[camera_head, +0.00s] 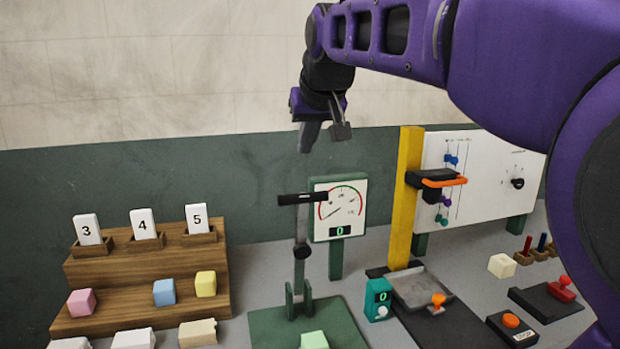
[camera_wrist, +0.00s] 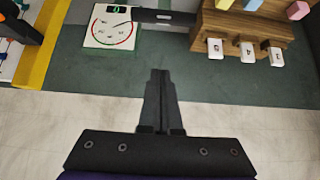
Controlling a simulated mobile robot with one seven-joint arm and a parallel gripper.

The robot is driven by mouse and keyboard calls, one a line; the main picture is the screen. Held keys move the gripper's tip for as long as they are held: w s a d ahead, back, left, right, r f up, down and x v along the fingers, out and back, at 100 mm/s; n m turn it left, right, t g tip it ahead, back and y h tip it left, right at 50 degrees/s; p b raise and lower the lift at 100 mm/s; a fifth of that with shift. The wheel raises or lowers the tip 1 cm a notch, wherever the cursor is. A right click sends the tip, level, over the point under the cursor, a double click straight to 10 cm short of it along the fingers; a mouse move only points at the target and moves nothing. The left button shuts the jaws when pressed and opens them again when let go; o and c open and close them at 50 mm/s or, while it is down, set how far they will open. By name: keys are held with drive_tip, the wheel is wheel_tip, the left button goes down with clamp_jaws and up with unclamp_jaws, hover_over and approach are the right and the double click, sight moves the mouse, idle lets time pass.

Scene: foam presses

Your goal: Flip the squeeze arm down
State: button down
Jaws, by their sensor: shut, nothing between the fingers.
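The squeeze arm (camera_head: 300,262) stands upright on a green base plate (camera_head: 268,330). It is a grey lever with a dark pivot knob and a black crossbar (camera_head: 302,198) across its top. The crossbar also shows at the top of the wrist view (camera_wrist: 155,15). My gripper (camera_head: 307,148) is shut and empty. It hangs in the air above the crossbar, apart from it. In the wrist view my gripper's fingers (camera_wrist: 159,74) are together and point toward the crossbar. A pale green foam block (camera_head: 314,340) sits on the base plate, cut off by the picture's lower edge.
A dial gauge (camera_head: 340,207) reading 0 stands just behind the squeeze arm. A wooden stepped rack (camera_head: 145,285) with numbered cards and foam blocks is at left. A yellow post (camera_head: 404,197) with a black and orange press head (camera_head: 437,180) stands at right.

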sight(302, 193)
drive_tip(key=shift+f, duration=0.1)
idle(0.3)
drive_tip(key=w+f, duration=0.1)
drive_tip(key=f, duration=0.1)
drive_tip(key=w+f, duration=0.1)
drive_tip(key=f, duration=0.2)
drive_tip(key=w+a+f, duration=0.1)
drive_tip(key=w+f, duration=0.1)
drive_tip(key=f, duration=0.1)
drive_tip(key=shift+b, duration=0.35)
drive_tip(key=shift+s+d+f, duration=0.1)
drive_tip(key=shift+s+f, duration=0.25)
drive_tip(key=shift+s, duration=0.2)
drive_tip(key=shift+f, duration=0.1)
